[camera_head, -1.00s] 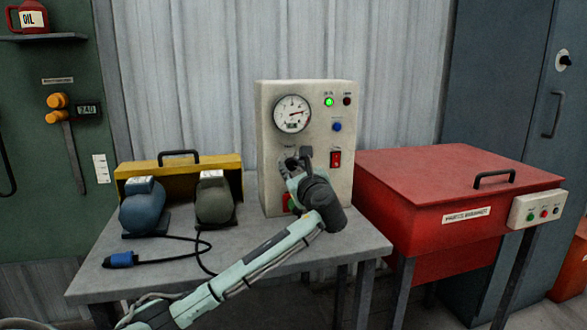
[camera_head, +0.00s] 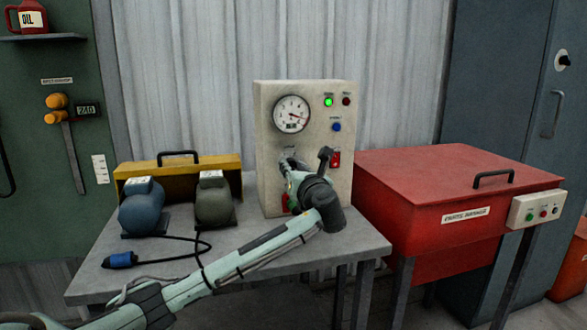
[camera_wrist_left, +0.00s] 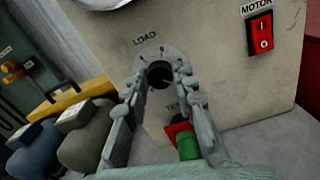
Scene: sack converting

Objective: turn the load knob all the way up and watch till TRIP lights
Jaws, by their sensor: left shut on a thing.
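The load knob (camera_wrist_left: 160,75) is black and sits under the LOAD label on the front of a cream test panel (camera_head: 265,160). My left gripper (camera_wrist_left: 158,80) is shut on it, one finger on each side; in the head view the gripper (camera_head: 288,165) hides the knob. The round gauge (camera_head: 292,114) has its needle pointing right and slightly down. At the top right of the panel a green lamp (camera_head: 328,102) is lit. Beside it a dark red lamp (camera_head: 347,101) looks unlit; its label is too small to read. My right gripper is out of view.
A red MOTOR switch (camera_wrist_left: 262,31) is right of the knob. A red and green part (camera_wrist_left: 186,143) sits below it. Two motors, blue (camera_head: 142,208) and olive (camera_head: 214,202), stand left on the grey table (camera_head: 85,285). A red cabinet (camera_head: 430,185) stands right.

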